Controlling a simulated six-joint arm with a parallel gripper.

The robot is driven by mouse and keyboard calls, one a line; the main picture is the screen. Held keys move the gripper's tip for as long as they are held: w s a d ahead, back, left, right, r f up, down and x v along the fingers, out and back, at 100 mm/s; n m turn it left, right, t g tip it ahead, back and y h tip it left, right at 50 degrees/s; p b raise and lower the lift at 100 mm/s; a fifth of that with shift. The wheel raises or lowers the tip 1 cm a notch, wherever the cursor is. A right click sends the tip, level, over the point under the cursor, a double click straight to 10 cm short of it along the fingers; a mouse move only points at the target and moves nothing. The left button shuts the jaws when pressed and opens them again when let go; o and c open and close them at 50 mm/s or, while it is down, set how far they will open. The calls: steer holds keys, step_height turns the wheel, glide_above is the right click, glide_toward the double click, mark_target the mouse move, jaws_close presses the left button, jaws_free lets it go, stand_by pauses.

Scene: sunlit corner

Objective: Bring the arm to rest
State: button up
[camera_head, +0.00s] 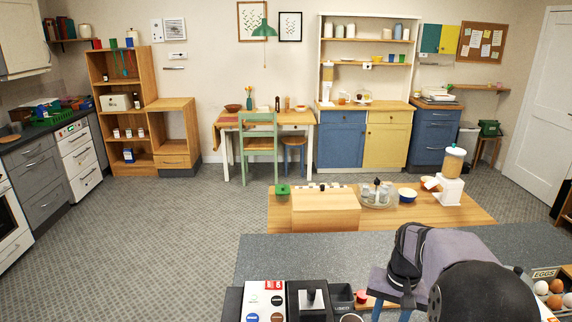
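My arm reaches in from the lower right over the grey counter (300,252), with a large black joint and a grey-purple link. It bends down at a black wrist. My gripper (392,306) points down at the bottom edge of the view, beside the dark bins. Its fingertips are partly cut off and small, so I cannot tell how far apart they are or whether anything is between them.
On the counter, left of my gripper, are a box with coloured discs (265,301), a black machine (309,299) and a dark bin (341,296). Eggs (555,291) sit at right. Behind is a wooden table (390,216) with a white dispenser (449,186).

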steer(key=s+a+f+n, duration=0.2)
steer(key=s+a, duration=0.3)
steer(key=s, duration=0.4)
steer(key=s+a+f+n, duration=0.1)
steer(key=s+a+n, duration=0.2)
steer(key=s, duration=0.6)
steer(key=shift+a+f, duration=0.4)
steer(key=shift+a, duration=0.85)
